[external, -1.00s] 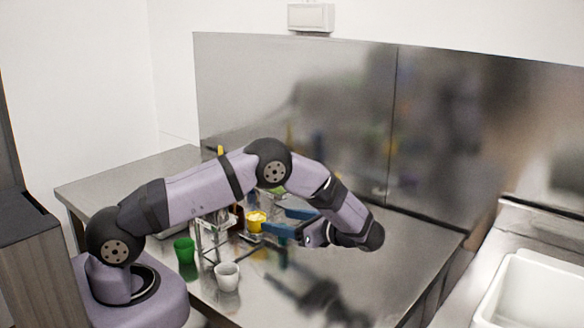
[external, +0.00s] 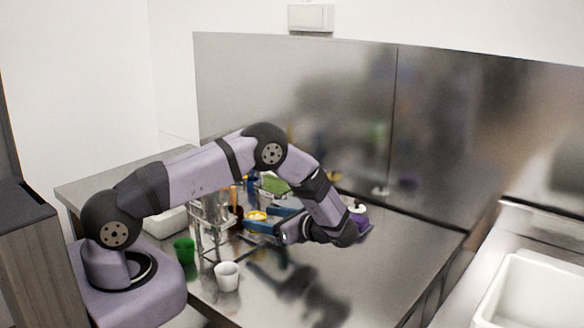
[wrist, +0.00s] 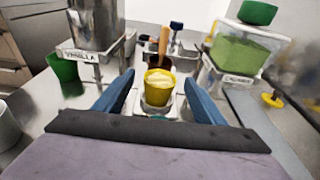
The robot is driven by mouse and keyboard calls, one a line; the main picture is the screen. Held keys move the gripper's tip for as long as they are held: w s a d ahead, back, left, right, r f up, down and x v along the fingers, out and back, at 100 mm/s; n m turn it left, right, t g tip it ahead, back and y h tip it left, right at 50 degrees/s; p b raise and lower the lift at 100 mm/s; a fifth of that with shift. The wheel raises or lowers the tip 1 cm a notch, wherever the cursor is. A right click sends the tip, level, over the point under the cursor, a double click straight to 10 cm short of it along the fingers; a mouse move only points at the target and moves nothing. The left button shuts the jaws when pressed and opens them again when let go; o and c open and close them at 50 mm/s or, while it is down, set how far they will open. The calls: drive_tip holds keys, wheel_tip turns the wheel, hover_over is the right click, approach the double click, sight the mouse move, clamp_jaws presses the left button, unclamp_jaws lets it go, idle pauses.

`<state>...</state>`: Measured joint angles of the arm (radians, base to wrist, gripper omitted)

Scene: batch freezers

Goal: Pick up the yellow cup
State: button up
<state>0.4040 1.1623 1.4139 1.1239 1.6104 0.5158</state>
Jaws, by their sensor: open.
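The yellow cup (wrist: 158,92) stands upright with pale yellow content, on a small white stand (wrist: 149,111), in the middle of the wrist view. It also shows in the external view (external: 257,216), partly hidden by my gripper. My gripper (wrist: 160,85) is open, with one blue finger on each side of the cup. In the external view my gripper (external: 262,220) is low over the counter, level with the cup. I cannot tell whether the fingers touch the cup.
A green cup (wrist: 62,66) and a white cup (external: 227,276) stand left. A metal container labelled vanilla (wrist: 97,25) is behind left. A clear tub of green content (wrist: 239,52) is behind right. A wooden handle (wrist: 163,45) rises behind the cup.

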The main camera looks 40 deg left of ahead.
drive_tip(key=shift+a, duration=0.25)
drive_tip(key=shift+f, duration=0.1)
drive_tip(key=shift+c, duration=0.6)
drive_tip(key=c, duration=1.1)
drive_tip(key=shift+o, duration=0.2)
